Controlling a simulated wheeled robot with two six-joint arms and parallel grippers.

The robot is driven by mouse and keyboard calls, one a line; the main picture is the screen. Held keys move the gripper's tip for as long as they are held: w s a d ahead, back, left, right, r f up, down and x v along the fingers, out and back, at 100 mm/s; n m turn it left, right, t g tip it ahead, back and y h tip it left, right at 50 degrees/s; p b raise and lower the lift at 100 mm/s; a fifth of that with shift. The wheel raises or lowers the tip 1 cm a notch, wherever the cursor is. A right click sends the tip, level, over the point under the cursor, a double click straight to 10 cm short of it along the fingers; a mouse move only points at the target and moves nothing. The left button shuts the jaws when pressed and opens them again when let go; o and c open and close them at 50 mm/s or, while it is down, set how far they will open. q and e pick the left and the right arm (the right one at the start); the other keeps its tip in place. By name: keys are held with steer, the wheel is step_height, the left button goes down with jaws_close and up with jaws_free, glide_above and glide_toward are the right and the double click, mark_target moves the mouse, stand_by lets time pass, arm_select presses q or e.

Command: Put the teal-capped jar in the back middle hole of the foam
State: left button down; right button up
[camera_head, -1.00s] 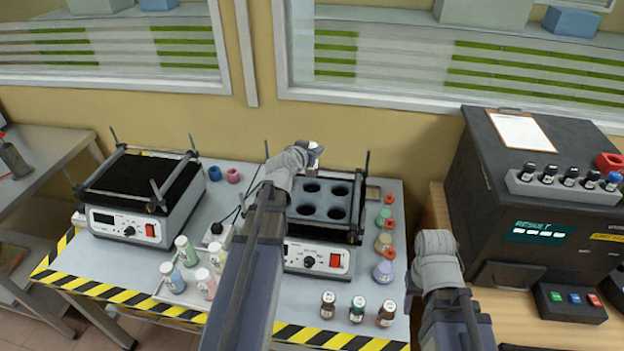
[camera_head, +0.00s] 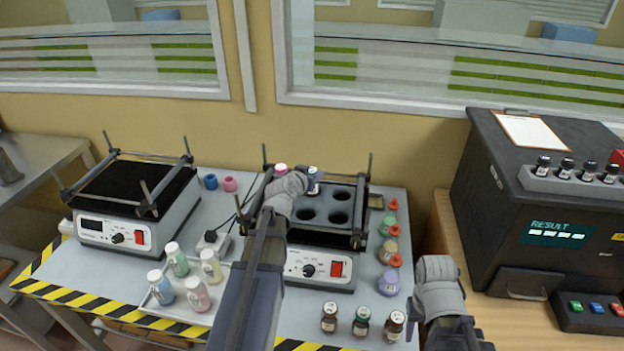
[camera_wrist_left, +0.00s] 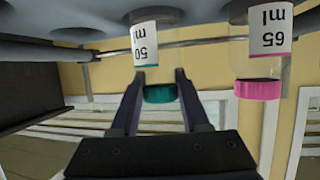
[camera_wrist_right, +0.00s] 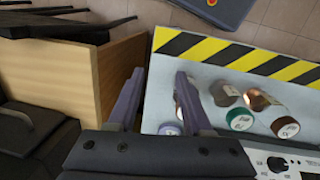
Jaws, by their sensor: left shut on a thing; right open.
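The teal-capped jar (camera_wrist_left: 160,94) has a white "50 ml" label and is between the fingers of my left gripper (camera_wrist_left: 158,82), which is shut on it. In the head view the jar (camera_head: 313,184) is upright at the back middle hole of the foam. Its lower end is at the hole; I cannot tell how deep it sits. The dark foam (camera_head: 322,229) has open holes to the right and in front. A pink-capped jar (camera_wrist_left: 258,88) labelled "65 ml" stands beside it in the back left. My right gripper (camera_wrist_right: 158,95) is open and empty near the table's right side.
Several brown jars (camera_head: 329,318) stand at the table's front. A tray of pale bottles (camera_head: 197,295) and a second shaker (camera_head: 130,205) are at the left. Rods rise from the shaker's corners. A dark analyser (camera_head: 540,220) is at the right.

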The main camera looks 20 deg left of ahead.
arm_select(q)
steer(key=shift+r, duration=0.1)
steer(key=shift+c, duration=1.9)
jaws_free()
